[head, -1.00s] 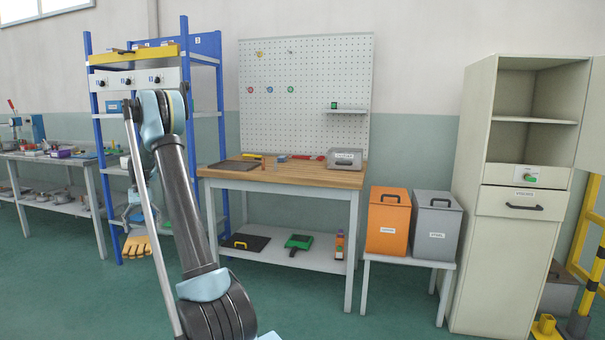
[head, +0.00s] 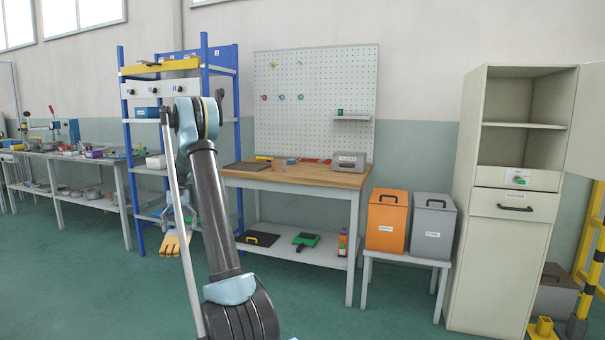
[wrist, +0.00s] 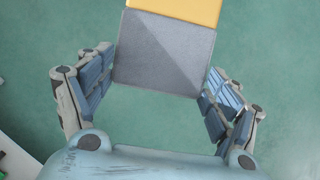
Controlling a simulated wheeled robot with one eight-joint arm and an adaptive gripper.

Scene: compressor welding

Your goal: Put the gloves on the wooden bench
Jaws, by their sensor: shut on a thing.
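The yellow gloves (head: 176,243) hang below my gripper (head: 172,215) in the head view, left of the wooden bench and in front of the blue shelf rack. In the wrist view my gripper (wrist: 160,90) is shut on the gloves, whose grey cuff (wrist: 165,52) lies between the two fingers, with a yellow part (wrist: 178,8) beyond it. Green floor shows beneath them. The wooden bench (head: 300,174) stands right of my arm. My arm hides part of the bench's left side and the rack.
On the bench top are a dark mat (head: 246,167), a grey box (head: 348,161) and small tools; its middle front is clear. Orange (head: 387,220) and grey bins (head: 433,228) stand to the right. The blue rack (head: 140,190) and a grey table (head: 90,165) are at left.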

